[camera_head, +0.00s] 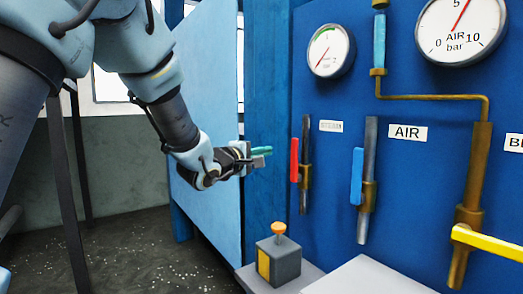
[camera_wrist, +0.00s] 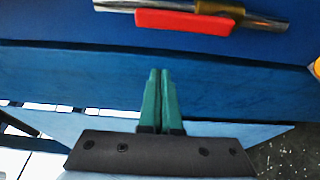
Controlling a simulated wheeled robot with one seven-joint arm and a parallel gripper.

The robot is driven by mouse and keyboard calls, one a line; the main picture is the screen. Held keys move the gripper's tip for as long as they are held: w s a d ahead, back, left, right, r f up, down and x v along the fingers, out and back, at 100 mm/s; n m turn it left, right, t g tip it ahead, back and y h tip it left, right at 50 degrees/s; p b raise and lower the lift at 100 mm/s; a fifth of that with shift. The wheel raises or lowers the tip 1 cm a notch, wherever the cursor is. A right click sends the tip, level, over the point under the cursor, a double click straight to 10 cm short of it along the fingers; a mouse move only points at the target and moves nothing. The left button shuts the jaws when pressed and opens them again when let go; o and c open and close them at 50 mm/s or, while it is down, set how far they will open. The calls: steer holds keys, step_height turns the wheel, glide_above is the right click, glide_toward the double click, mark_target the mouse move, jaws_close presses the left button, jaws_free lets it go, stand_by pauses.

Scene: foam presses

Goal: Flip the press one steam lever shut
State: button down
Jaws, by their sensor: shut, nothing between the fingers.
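A red lever (camera_head: 294,160) sits on a short vertical pipe with a brass valve body (camera_head: 305,175) on the blue panel. The lever stands upright, along the pipe. In the wrist view the red lever (camera_wrist: 185,19) lies across the top, beside the metal pipe and brass fitting. My gripper (camera_head: 267,150) has green fingers pressed together and empty. It is left of the red lever, apart from it, at about the height of the lever's upper half. In the wrist view the closed fingertips (camera_wrist: 160,72) point toward the lever with a gap between.
A blue lever (camera_head: 356,176) labelled AIR and a yellow lever (camera_head: 490,242) are further right. Two gauges (camera_head: 330,50) hang above. A grey box with an orange button (camera_head: 279,229) stands below. A light blue panel (camera_head: 208,130) is beside my gripper. The label by the red lever is unreadable.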

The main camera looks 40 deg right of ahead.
mark_target(294, 161)
steer(key=d+p, duration=0.1)
steer(key=s+d+p, duration=0.1)
steer(key=d, duration=0.1)
steer(key=s+d+p, duration=0.1)
steer(key=d, duration=0.1)
steer(key=shift+s+d, duration=0.1)
steer(key=shift+s, duration=0.1)
steer(key=shift+s+f, duration=0.1)
stand_by(0.5)
steer(key=shift+s+b, duration=0.1)
steer(key=shift+b, duration=0.35)
